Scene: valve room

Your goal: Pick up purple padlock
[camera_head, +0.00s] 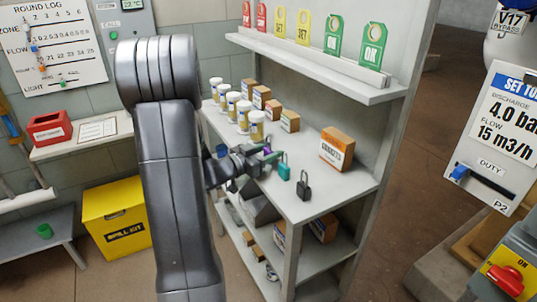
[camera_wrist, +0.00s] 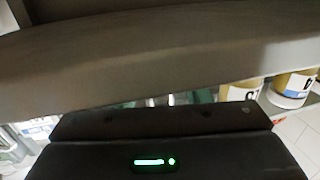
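A small purple patch, seemingly the purple padlock (camera_head: 267,149), shows on the middle shelf just behind my gripper (camera_head: 268,158); most of it is hidden. My gripper reaches in from the left, low over the shelf at that spot. Whether its fingers are open, or touch the padlock, I cannot tell. A teal padlock (camera_head: 284,172) stands just right of the gripper, and a black padlock (camera_head: 304,190) stands nearer the front. In the wrist view, dark gripper parts fill most of the picture, with a teal strip (camera_wrist: 203,96) behind them; no purple is clear there.
White jars with yellow bands (camera_head: 243,115) and small brown cartons (camera_head: 273,107) stand behind the gripper. A larger orange-brown box (camera_head: 337,149) stands to the right. The shelf's upper board (camera_head: 320,65) overhangs the back. A blue item (camera_head: 222,150) lies left of the gripper.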

